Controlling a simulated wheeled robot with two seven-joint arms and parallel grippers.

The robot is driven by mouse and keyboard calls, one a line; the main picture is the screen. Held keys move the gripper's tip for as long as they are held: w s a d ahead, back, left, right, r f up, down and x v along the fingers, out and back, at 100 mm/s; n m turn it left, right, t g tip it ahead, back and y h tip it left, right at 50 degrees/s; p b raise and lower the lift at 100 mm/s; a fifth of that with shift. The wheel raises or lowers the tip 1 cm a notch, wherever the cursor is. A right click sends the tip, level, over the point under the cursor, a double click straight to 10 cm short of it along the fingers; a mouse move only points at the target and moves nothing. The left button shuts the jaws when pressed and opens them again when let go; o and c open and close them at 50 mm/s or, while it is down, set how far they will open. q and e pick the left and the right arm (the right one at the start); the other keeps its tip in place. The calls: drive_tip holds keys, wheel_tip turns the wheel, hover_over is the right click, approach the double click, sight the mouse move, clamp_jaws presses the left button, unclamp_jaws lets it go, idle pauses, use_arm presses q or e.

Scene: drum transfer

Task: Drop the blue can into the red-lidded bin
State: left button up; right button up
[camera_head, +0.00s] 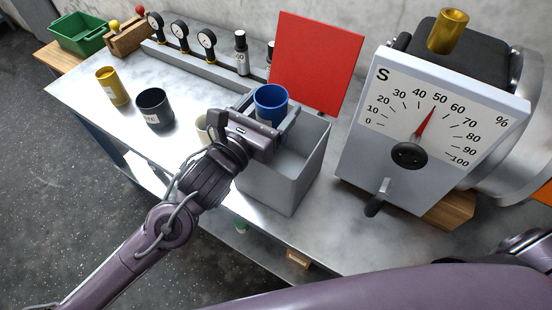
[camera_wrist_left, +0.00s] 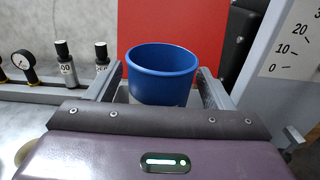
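The blue can (camera_head: 270,104) is upright between the two fingers of my left gripper (camera_head: 272,118), over the mouth of the grey bin (camera_head: 283,186). The bin's red lid (camera_head: 318,62) stands open at the back. In the left wrist view the blue can (camera_wrist_left: 162,75) sits between the fingers of my left gripper (camera_wrist_left: 160,88), with the red lid (camera_wrist_left: 180,28) behind it. The gripper looks shut on the can, though the finger contact is hard to see. The can's lower part is hidden. My right gripper is not in view.
A yellow can (camera_head: 113,88), a black can (camera_head: 155,108) and a partly hidden cream can (camera_head: 203,128) stand on the metal table (camera_head: 90,75). Gauges (camera_head: 181,32) line the back. A large dial box (camera_head: 430,125) stands right of the bin. A green tray (camera_head: 79,35) is far left.

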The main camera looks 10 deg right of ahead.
use_arm(q)
drive_tip(key=shift+o, duration=0.2)
drive_tip(key=shift+f, duration=0.1)
drive_tip(key=shift+s+a+f, duration=0.1)
drive_tip(key=shift+s+a, duration=0.25)
drive_tip(key=b+v, duration=0.2)
drive_tip(key=v, duration=0.3)
drive_tip(key=shift+s+a, duration=0.2)
drive_tip(key=shift+a, duration=0.1)
drive_tip(key=shift+s+a, duration=0.4)
drive_tip(key=shift+s, duration=0.05)
drive_tip(key=shift+r, duration=0.2)
